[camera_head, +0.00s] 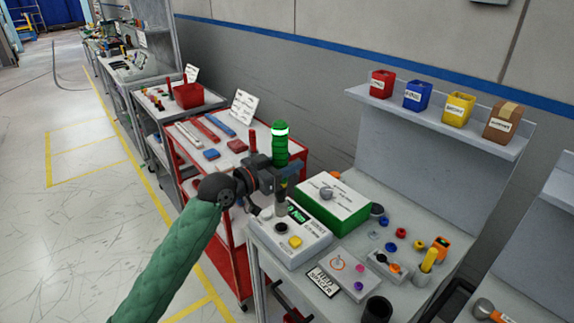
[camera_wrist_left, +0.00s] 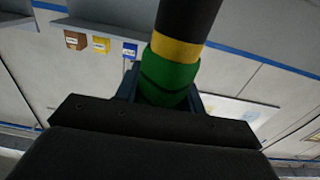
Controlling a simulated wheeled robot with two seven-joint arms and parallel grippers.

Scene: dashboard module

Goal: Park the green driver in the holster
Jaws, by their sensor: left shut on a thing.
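The green driver (camera_head: 281,149) has a green grip with a pale band near its top. It stands roughly upright in my left gripper (camera_head: 279,176), which is shut on it. Its dark lower end is in front of or over the grey box with the green display (camera_head: 291,241); I cannot tell whether it touches. In the left wrist view the driver (camera_wrist_left: 168,78) shows green with a yellow band and a dark body, between the fingers (camera_wrist_left: 162,99). A black open cylinder (camera_head: 377,310) at the table's front may be the holster; I cannot tell. My right gripper is not in view.
A green-and-white box with a knob (camera_head: 332,203) stands close right of the driver. Loose coloured caps, a small grey button box (camera_head: 387,266) and a yellow-handled tool (camera_head: 428,260) lie further right. A shelf (camera_head: 440,123) holds several coloured bins. A red cart (camera_head: 236,265) stands left.

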